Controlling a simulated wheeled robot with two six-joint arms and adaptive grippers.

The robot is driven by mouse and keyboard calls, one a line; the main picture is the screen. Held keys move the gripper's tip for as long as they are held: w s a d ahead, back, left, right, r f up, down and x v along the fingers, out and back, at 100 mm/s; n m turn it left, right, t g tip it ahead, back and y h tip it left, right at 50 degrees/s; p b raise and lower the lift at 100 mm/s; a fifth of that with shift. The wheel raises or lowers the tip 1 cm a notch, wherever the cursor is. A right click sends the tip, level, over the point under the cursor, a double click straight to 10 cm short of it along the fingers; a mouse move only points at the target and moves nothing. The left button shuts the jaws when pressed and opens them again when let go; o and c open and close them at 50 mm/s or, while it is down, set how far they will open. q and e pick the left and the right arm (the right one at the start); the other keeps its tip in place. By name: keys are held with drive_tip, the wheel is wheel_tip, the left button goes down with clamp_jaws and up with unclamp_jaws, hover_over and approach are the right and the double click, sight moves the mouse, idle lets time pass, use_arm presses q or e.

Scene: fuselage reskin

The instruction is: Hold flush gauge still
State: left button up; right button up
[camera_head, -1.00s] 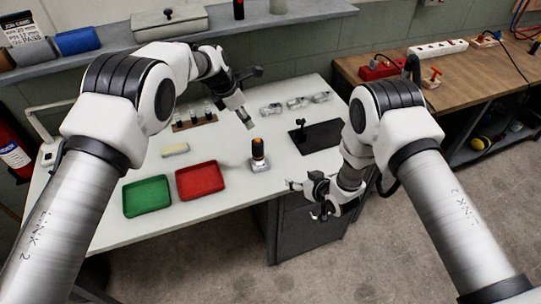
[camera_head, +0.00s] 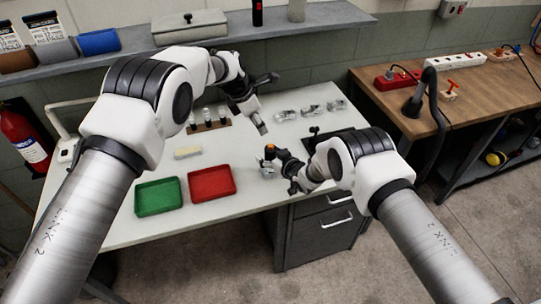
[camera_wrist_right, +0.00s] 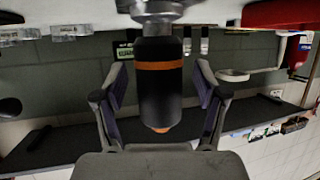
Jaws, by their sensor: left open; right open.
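The flush gauge, a black cylinder with an orange band, shows large in the right wrist view (camera_wrist_right: 160,90), which looks upside down. Its silver-grey base is at that view's top. In the head view only its orange tip (camera_head: 270,148) and a little of its base show; my right gripper (camera_head: 280,168) hides the rest. In the right wrist view my right gripper (camera_wrist_right: 161,82) is open, one finger on each side of the gauge, with gaps visible. My left gripper (camera_head: 267,104) is open and empty above the back of the white table.
A red tray (camera_head: 211,183) and a green tray (camera_head: 158,197) lie at the table's front left. A dark plate (camera_head: 345,138) is partly behind my right arm. Clear items (camera_head: 310,109) and a rack of small bottles (camera_head: 209,125) stand at the back.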

drive_tip(key=c, duration=1.3)
use_arm(q)
clamp_jaws()
use_arm(e)
clamp_jaws()
